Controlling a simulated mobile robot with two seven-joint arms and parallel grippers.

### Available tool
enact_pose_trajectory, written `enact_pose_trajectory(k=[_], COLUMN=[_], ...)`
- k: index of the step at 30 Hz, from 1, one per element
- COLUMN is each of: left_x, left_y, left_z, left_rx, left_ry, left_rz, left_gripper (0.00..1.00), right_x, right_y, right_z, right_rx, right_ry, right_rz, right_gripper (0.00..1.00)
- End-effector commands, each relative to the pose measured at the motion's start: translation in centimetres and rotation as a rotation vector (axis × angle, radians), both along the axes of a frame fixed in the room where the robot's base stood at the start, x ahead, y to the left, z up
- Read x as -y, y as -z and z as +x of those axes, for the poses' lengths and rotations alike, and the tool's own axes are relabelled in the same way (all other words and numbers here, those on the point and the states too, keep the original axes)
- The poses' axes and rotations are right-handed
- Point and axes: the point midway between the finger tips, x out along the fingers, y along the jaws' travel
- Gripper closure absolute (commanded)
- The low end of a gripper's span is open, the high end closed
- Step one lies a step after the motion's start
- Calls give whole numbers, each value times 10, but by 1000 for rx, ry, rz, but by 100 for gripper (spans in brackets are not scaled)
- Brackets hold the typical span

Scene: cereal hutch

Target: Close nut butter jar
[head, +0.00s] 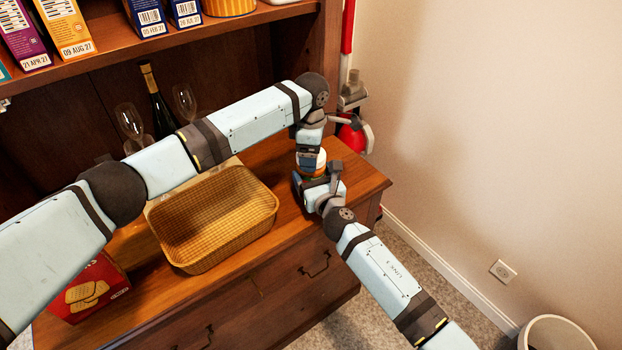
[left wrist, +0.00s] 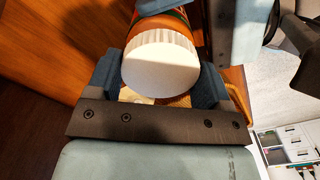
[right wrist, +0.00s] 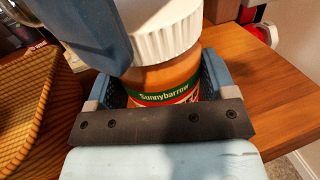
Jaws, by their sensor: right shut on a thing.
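The nut butter jar (right wrist: 165,82) has a red and green "Sunnybarrow" label and stands upright between the fingers of my right gripper (right wrist: 160,92), which is shut on it. The ribbed white lid (left wrist: 160,65) sits on top of the jar; I cannot tell how tightly. My left gripper (left wrist: 160,82) is above the jar, with its blue fingers on either side of the lid, and looks open. In the head view, my grippers mostly hide the jar (head: 318,173) near the right end of the wooden counter.
A wicker basket (head: 215,220) stands left of the jar. A red cracker box (head: 92,290) is at the front left. A dark bottle (head: 157,105) and glasses stand behind. A shelf with boxes is above. The counter's right corner (head: 365,180) is clear.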

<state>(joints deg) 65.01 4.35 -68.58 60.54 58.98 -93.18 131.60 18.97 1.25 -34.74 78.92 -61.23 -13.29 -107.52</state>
Motion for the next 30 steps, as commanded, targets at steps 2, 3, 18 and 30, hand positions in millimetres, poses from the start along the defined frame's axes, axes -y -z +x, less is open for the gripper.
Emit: enact_pose_trajectory(k=[2,3,18,30], left_x=[0,0,0,1], left_y=[0,0,1,1], left_z=[0,0,0,0], left_rx=[0,0,-1,0], left_ry=[1,9,922,1829], left_rz=[0,0,-1,0], left_gripper=[55,55,55,55], right_x=[0,0,0,0], right_y=[0,0,0,0], right_z=[0,0,0,0], right_rx=[-1,0,0,0], right_ry=[0,0,0,0], right_rz=[0,0,0,0], right_gripper=[89,89,89,89])
